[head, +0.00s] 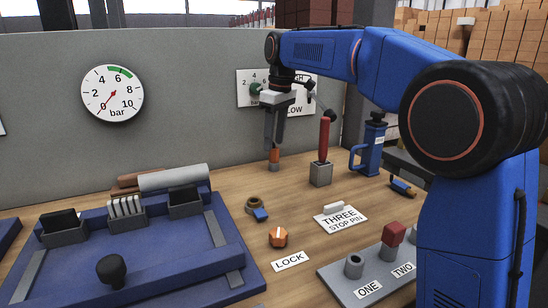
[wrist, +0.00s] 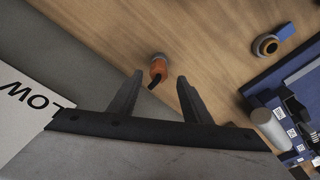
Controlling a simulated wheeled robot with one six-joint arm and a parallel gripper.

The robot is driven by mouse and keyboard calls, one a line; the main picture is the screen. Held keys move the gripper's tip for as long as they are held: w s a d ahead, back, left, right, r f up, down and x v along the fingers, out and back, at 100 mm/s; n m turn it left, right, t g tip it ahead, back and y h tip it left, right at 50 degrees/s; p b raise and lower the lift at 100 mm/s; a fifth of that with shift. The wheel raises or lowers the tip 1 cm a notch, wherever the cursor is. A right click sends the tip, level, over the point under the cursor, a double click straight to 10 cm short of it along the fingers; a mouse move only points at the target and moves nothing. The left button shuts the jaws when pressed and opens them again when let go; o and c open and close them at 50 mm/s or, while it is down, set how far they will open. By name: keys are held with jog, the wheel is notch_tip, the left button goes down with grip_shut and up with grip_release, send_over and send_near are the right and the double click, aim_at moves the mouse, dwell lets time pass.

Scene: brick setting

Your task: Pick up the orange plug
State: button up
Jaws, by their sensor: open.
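The orange plug (head: 274,156) stands on the wooden bench near the grey back panel, with a grey part at its lower end. In the wrist view the plug (wrist: 158,68) shows orange with a grey end and a dark cord-like piece. My gripper (head: 273,143) points down just above the plug. In the wrist view its two dark fingers (wrist: 159,78) are spread apart, with the plug between and slightly beyond their tips. Nothing is held. Whether the fingertips overlap the plug in height is hard to tell.
A red-handled lever (head: 323,145) in a grey block stands close right of the plug. A blue bottle-like tool (head: 370,146) is farther right. A brass ring with blue tab (head: 257,208), an orange knob (head: 278,237) and a blue fixture (head: 130,262) lie nearer.

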aim_at(274, 148)
jog(key=shift+w+a+f, duration=0.1)
jog(key=shift+f, duration=1.1)
jog(key=shift+w+f, duration=0.1)
jog(key=shift+f, duration=1.05)
jog(key=shift+c, duration=0.6)
grip_shut()
jog(key=shift+r, duration=0.15)
